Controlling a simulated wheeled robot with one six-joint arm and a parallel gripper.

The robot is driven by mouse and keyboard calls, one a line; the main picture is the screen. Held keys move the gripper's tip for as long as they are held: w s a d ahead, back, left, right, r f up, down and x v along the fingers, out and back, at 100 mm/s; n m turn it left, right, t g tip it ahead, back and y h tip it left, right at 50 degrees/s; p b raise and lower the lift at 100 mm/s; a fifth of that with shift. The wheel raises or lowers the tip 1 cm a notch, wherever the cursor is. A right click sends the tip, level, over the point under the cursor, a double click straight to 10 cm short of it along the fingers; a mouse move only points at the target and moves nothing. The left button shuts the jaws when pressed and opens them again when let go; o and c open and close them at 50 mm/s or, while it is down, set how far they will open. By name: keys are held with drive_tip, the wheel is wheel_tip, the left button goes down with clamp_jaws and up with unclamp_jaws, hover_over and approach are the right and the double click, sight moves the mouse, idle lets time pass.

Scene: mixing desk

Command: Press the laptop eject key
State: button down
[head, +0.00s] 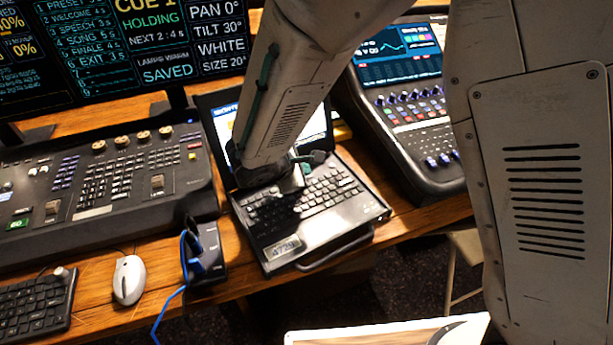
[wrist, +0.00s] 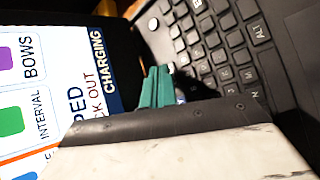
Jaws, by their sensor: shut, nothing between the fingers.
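The laptop (head: 325,218) stands open on the wooden desk, with its dark keyboard facing up. My arm comes down over it and covers part of its screen and upper left keys in the head view. In the wrist view, the green fingertips of my gripper (wrist: 160,88) are together and empty. They show between the lit laptop screen (wrist: 50,80) and the keyboard (wrist: 222,45), near the upper key rows. I cannot tell whether they touch a key. The eject key cannot be made out; the keys near the fingertips are partly hidden.
A lighting console (head: 110,185) lies left of the laptop, and a mixer (head: 415,125) with a screen stands to the right. A small black box (head: 206,250) with a blue cable sits close to the laptop's left side. A white mouse (head: 129,280) lies farther left.

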drive_tip(key=shift+r, duration=0.25)
drive_tip(key=shift+r, duration=2.5)
